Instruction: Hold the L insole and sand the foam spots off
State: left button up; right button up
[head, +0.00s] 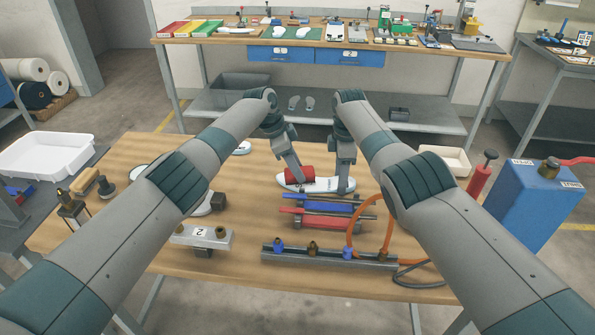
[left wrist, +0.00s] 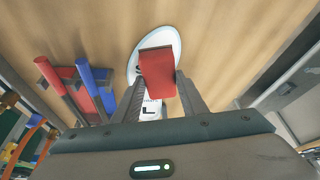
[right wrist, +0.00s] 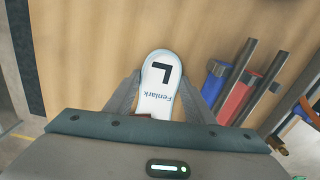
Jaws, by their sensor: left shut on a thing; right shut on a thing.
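The L insole (head: 325,185) is white with a black L and the word Fenlark, and lies flat on the wooden table. The right wrist view shows its marked end (right wrist: 160,85) between the fingers of my right gripper (head: 344,188), which is shut on the insole. My left gripper (head: 300,179) is shut on a red block (head: 299,174), which looks like the sanding block. In the left wrist view the red block (left wrist: 157,72) is over the other end of the insole (left wrist: 134,65) and covers part of it. Foam spots cannot be made out.
Blue and red clamp-like bars (head: 322,206) lie just in front of the insole. A metal rail with fittings (head: 325,256) and an orange hose (head: 362,222) are nearer. A white numbered block (head: 201,236) stands left. Bare wood lies behind the insole.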

pick_arm(q)
jog(key=shift+w, duration=0.25)
jog(key=shift+a+f, duration=0.1)
jog(key=shift+s, duration=0.1)
jog(key=shift+s, duration=0.45)
jog(key=shift+s+d, duration=0.2)
jog(key=shift+s, duration=0.45)
jog(key=shift+s+d, duration=0.2)
jog(key=shift+s, duration=0.4)
jog(key=shift+r, duration=0.25)
notch_tip(320, 180, up, 7)
jog(key=shift+f, duration=0.1)
dwell(0.3)
